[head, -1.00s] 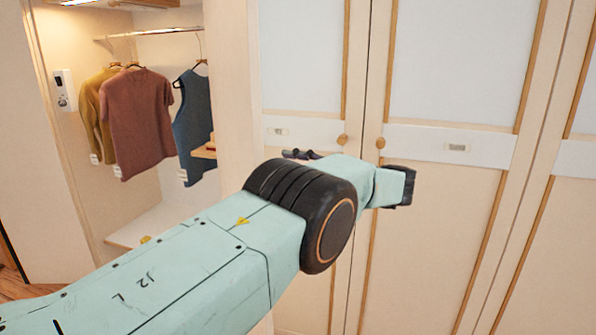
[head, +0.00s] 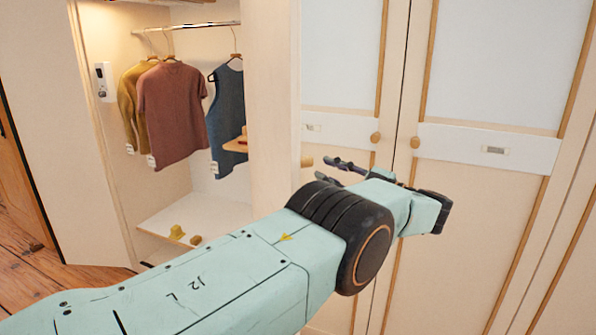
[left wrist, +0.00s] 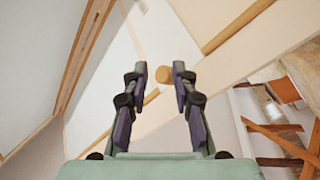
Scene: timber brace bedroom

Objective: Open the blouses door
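Tall cream doors with pale upper panels fill the middle and right of the head view. Two round wooden knobs sit side by side at a seam, one on the left door (head: 376,137) and one on the right door (head: 415,143). Small label plates are too small to read, so I cannot tell which is the blouses door. Another wooden knob (head: 307,162) projects by the pale upright panel. My left gripper (head: 332,168) is open just right of it, fingers pointing left. In the left wrist view the open fingers (left wrist: 160,72) have a wooden knob (left wrist: 178,68) near their tips; contact is unclear.
An open closet bay at left holds hanging shirts (head: 172,105) on a rail (head: 190,27). A pale upright panel (head: 272,100) stands between it and the doors. A low shelf (head: 205,222) carries small yellow items. Wooden floor (head: 30,235) shows at left.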

